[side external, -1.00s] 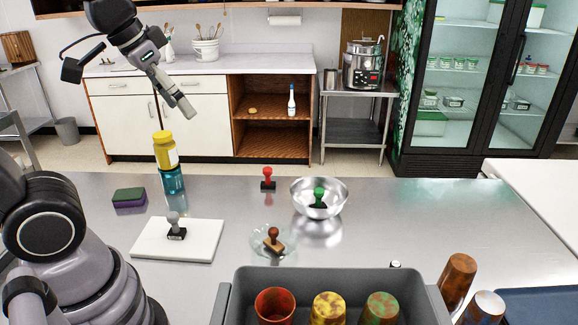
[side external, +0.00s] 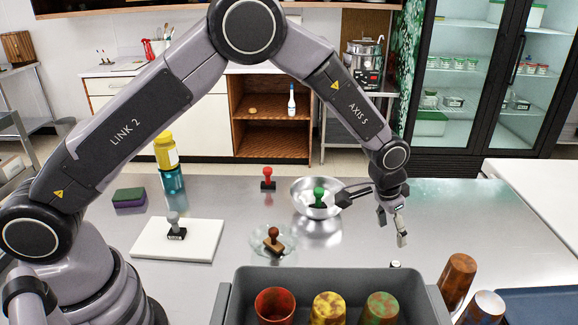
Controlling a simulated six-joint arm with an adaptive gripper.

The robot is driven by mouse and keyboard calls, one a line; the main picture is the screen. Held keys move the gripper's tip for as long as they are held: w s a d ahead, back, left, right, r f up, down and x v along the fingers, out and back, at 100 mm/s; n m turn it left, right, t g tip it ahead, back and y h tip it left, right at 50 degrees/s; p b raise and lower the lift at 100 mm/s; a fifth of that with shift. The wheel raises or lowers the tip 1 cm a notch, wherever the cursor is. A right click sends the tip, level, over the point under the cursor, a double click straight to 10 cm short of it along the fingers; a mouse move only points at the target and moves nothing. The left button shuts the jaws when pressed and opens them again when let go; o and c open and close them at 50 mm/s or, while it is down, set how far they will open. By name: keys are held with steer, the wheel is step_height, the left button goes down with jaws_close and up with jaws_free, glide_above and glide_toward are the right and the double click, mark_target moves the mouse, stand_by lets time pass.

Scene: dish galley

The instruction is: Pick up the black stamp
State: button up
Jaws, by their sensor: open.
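My gripper (side external: 392,228) is open and empty above the right part of the steel table, fingers pointing down.
The grey bin (side external: 240,290) at the front holds several cups. The metal bowl (side external: 300,205) is left of my gripper. A sponge (side external: 129,198) and yellow-topped bottle (side external: 166,150) stand left. Table right of my gripper is clear.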

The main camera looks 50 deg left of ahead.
mark_target(395, 264)
steer(key=x, duration=0.8)
steer(key=shift+x, duration=2.65)
steer(key=shift+w+r, duration=0.1)
steer(key=shift+w, duration=0.05)
jaws_close()
